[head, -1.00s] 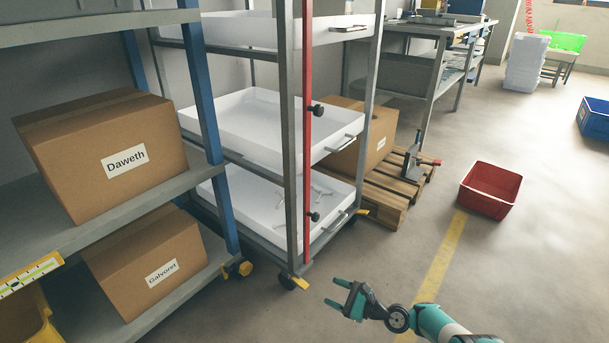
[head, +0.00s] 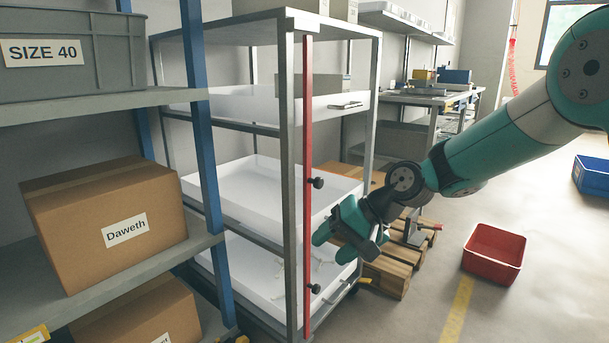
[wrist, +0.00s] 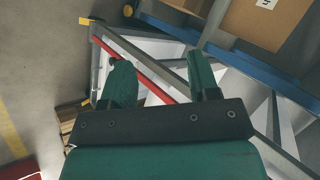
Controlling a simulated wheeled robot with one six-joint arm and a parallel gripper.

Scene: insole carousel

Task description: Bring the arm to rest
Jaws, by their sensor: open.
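My gripper (head: 322,238) is in the middle of the head view, in front of the right side of the grey tray rack (head: 291,180). My teal arm reaches it from the upper right. The fingers are apart and nothing is between them. In the wrist view the two teal fingers of my gripper (wrist: 162,85) show spread, with the rack's red bar (wrist: 135,68) and white trays beyond. Whether the fingers touch the rack cannot be told.
A shelf (head: 165,258) with the Daweth carton (head: 105,225) stands at left. A wooden pallet (head: 388,277) lies behind my gripper. A red crate (head: 493,254) is on the floor at right, a blue crate (head: 592,176) farther back. The floor between them is open.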

